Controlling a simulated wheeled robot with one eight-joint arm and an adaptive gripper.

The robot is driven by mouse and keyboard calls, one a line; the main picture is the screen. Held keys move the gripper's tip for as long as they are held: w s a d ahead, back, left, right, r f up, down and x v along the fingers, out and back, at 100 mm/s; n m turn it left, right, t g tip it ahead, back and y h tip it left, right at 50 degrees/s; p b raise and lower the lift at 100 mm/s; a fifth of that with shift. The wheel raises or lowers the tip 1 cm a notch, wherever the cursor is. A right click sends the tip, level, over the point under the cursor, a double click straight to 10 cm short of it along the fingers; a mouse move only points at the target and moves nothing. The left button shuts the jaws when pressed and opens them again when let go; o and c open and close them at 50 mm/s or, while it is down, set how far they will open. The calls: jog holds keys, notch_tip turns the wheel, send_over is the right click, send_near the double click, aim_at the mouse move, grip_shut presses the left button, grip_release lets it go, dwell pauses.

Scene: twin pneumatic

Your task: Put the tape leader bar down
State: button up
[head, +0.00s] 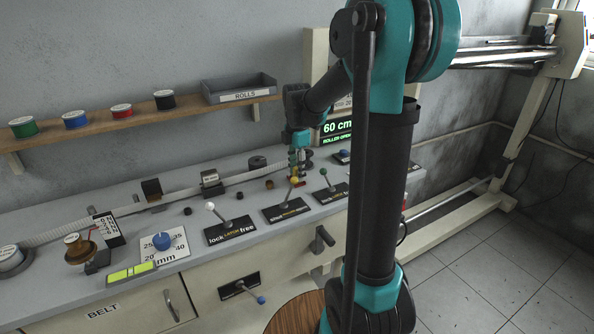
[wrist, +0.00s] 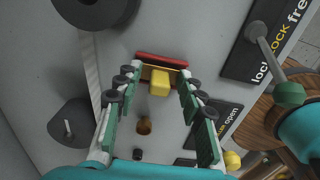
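What looks like the tape leader bar (wrist: 161,58), a short red-edged bar with a brass face, shows in the wrist view. A yellow block (wrist: 160,84) stands out from its middle. My gripper (wrist: 160,80) is open, its green-padded fingers wide apart on either side of the yellow block. Clear gaps show between the block and both fingers. The fingertips are close to the bar's ends; whether they touch is unclear.
A pale tape (head: 140,207) runs along the bench (head: 190,263). Levers with a white knob (head: 210,206) and a green knob (head: 323,171) stand in front. A dark round spool (wrist: 95,10) and a post on a dark disc (wrist: 70,125) are left of the fingers.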

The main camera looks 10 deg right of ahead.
aim_at(297, 168)
notch_tip(297, 168, up, 12)
dwell(0.6)
jog(key=shift+r, duration=0.1)
